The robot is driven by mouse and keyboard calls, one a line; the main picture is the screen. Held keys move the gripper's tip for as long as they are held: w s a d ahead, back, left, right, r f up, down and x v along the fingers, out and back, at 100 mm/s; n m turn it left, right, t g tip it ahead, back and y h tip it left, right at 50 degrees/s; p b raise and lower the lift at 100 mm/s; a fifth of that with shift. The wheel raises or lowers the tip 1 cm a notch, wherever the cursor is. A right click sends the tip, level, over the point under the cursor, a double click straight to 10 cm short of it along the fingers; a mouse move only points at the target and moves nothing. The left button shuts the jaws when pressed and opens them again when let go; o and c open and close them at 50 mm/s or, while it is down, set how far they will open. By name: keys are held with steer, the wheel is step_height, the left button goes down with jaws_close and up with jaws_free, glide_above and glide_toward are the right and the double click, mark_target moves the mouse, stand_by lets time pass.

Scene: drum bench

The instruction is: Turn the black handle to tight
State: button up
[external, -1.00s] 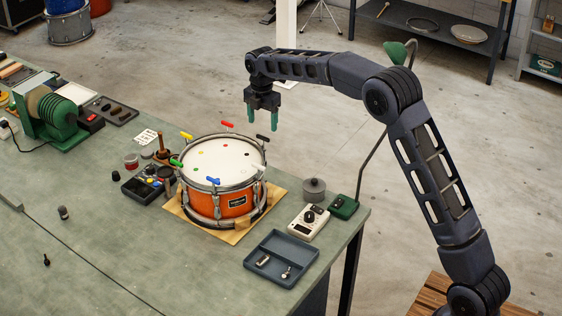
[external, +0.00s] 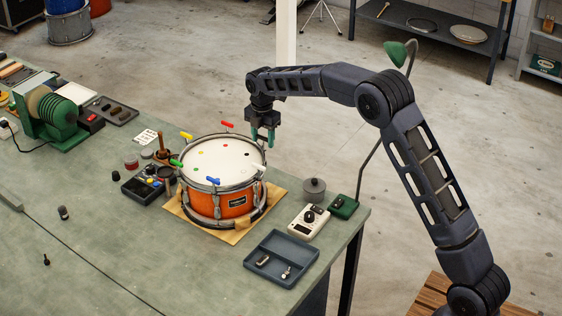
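The orange snare drum (external: 218,202) with a white head stands on a tan board on the green bench. Coloured key handles sit around its rim: red (external: 227,124), yellow (external: 186,135), green (external: 177,163) and blue (external: 213,181). A pale one (external: 262,170) is at the right side. My gripper (external: 263,140) points down at the drum's back right rim, its two green fingers apart. It is at the black handle's place; the handle is hidden or too dark to make out between the fingers. I cannot tell whether they touch it.
A blue-grey tray (external: 262,268) with small parts lies in front of the drum. A white meter (external: 308,222), a grey round weight (external: 314,188) and a green box (external: 343,207) stand to the right. A black control box (external: 147,186) stands left of the drum.

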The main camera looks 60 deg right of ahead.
steer(key=c, duration=0.4)
steer(key=shift+o, duration=0.2)
